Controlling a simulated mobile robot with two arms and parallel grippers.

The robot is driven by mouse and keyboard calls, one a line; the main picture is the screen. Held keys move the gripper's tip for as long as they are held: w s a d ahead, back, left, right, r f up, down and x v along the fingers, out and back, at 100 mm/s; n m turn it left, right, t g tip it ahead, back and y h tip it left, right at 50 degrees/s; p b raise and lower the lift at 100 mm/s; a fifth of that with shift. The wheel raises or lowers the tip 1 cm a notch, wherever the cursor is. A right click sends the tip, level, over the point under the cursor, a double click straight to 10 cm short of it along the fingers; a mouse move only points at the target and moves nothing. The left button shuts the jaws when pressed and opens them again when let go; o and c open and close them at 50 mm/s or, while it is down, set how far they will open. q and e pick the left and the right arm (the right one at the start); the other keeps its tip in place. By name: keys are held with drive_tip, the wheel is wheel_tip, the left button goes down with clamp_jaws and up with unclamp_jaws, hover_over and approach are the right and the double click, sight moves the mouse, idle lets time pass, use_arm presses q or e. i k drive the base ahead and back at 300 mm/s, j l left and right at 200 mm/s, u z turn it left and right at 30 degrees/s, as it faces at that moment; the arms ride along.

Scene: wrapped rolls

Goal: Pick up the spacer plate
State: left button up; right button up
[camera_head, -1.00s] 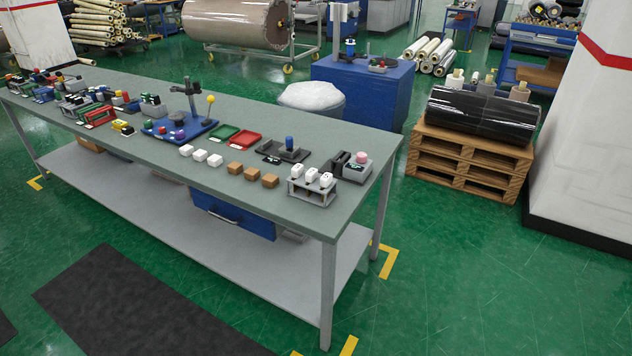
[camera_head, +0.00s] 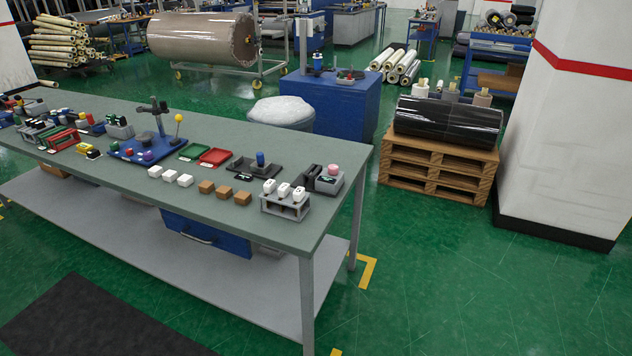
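The long grey-green workbench (camera_head: 150,190) runs from the left edge to the middle of the head view, with many small parts on it. I cannot tell for sure which of these parts is the spacer plate. A blue base plate (camera_head: 128,152) with a dark post and colored knobs stands mid-bench. A dark flat plate (camera_head: 243,165) with a blue knob lies toward the right end. Neither of my grippers is in view.
White blocks (camera_head: 170,176), brown blocks (camera_head: 224,192) and a grey rack (camera_head: 285,206) line the bench's front edge. A blue cabinet (camera_head: 335,105) and a wooden pallet with a black roll (camera_head: 436,170) stand behind. A white pillar (camera_head: 570,130) is at right. Green floor is open at lower right.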

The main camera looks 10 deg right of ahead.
sight(283, 191)
drive_tip(key=i+l, duration=0.1)
drive_tip(key=i, duration=0.45)
drive_tip(key=i+l+u, duration=0.15)
drive_tip(key=i, duration=0.45)
drive_tip(key=i+l, duration=0.15)
drive_tip(key=i, duration=0.4)
